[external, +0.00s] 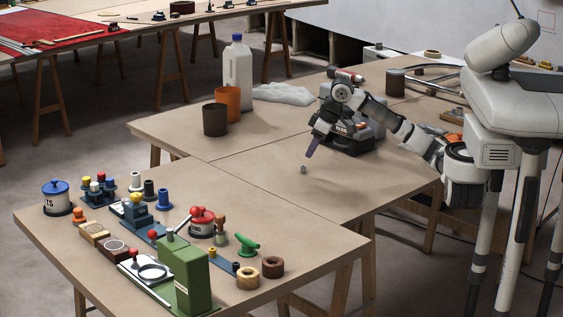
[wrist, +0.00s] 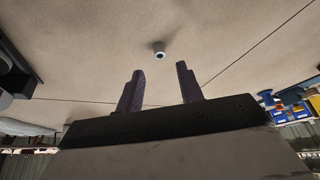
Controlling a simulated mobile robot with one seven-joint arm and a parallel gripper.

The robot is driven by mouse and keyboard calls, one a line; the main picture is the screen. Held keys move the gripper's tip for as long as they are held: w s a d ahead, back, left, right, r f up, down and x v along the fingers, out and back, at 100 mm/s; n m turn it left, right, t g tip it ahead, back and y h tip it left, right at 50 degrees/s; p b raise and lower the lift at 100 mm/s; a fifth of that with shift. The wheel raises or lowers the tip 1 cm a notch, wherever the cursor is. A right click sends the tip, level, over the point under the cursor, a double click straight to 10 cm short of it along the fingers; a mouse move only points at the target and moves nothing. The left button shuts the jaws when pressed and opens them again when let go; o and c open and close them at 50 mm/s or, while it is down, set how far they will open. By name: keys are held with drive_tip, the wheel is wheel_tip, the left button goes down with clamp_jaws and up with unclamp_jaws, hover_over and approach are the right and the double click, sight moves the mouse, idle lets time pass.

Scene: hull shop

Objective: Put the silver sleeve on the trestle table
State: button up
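The silver sleeve (external: 303,170) is a small grey cylinder standing on the bare brown top of the trestle table (external: 270,205). In the wrist view the sleeve (wrist: 160,49) shows a dark hole and lies just beyond the fingertips, roughly centred between them. My gripper (external: 310,153) is above the table, close to the sleeve and apart from it, with dark purple fingers pointing down. In the wrist view my gripper (wrist: 159,68) is open, with nothing between its fingers.
A dark machine (external: 347,135) stands right behind my gripper. An orange cup (external: 227,103), a brown cup (external: 215,120) and a white jug (external: 238,75) stand at the back left. A green press (external: 185,275) and several small parts crowd the front left. Table around the sleeve is clear.

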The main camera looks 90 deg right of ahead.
drive_tip(key=v, duration=0.6)
drive_tip(key=shift+r, duration=0.15)
